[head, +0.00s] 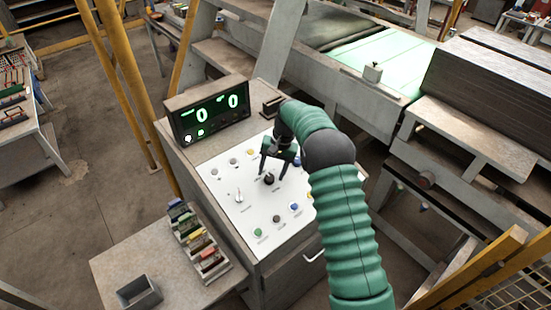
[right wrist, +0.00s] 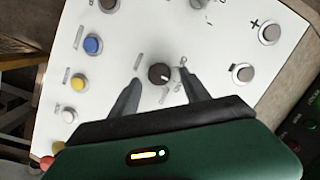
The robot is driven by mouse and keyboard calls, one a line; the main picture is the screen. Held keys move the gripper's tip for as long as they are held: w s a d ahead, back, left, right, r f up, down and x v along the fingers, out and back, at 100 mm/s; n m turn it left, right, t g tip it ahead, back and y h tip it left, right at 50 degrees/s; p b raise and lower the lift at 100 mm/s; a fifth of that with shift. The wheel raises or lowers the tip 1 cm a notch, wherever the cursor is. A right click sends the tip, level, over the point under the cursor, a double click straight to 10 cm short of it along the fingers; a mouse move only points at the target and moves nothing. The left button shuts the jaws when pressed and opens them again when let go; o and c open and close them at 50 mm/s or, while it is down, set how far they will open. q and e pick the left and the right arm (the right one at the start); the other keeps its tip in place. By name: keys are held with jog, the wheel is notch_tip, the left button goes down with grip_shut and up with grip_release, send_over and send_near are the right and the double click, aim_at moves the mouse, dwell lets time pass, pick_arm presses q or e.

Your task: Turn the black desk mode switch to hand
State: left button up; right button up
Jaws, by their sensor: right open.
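The black mode switch (head: 268,179) is a small round knob on the white sloped panel of the desk. In the right wrist view the knob (right wrist: 159,73) shows a light pointer line on its right side; the labels around it are too small to read. My right gripper (head: 272,172) is over the panel at the knob. In the right wrist view its two dark fingers (right wrist: 162,80) are open, one on either side of the knob and apart from it. My left gripper is in neither view.
The white panel (head: 222,178) carries other controls close by, including a white pointer knob (head: 239,197), a blue button (right wrist: 93,45) and a yellow button (right wrist: 79,83). A display box (head: 208,109) stands at the panel's back. A rack of coloured blocks (head: 200,243) is at the front left.

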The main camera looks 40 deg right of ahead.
jog(key=b+v, duration=0.2)
jog(key=v, duration=0.5)
jog(key=w+a+v, duration=0.1)
jog(key=a+v, duration=0.1)
jog(key=v, duration=0.6)
send_over(277, 179)
jog(key=d, duration=0.2)
jog(key=shift+s+a+r, duration=0.1)
jog(key=shift+s+r, duration=0.15)
jog(key=shift+s, duration=0.05)
jog(key=s+a+f+n+t+h, duration=0.1)
jog(key=s+a+f+n, duration=0.25)
jog(key=s+a, duration=0.35)
jog(key=s+a+f+n+h, duration=0.1)
jog(key=s+a+f+n, duration=0.1)
jog(key=s+a+f, duration=0.4)
jog(key=s+a+f+n+t, duration=0.1)
jog(key=s+a+f+n, duration=0.2)
jog(key=s+a, duration=0.5)
notch_tip(277, 179, down, 12)
jog(key=s+b, duration=0.2)
jog(key=b, duration=0.9)
jog(key=shift+s+a+f+b, duration=0.2)
jog(key=shift+a+b, duration=0.05)
jog(key=shift+b, duration=0.1)
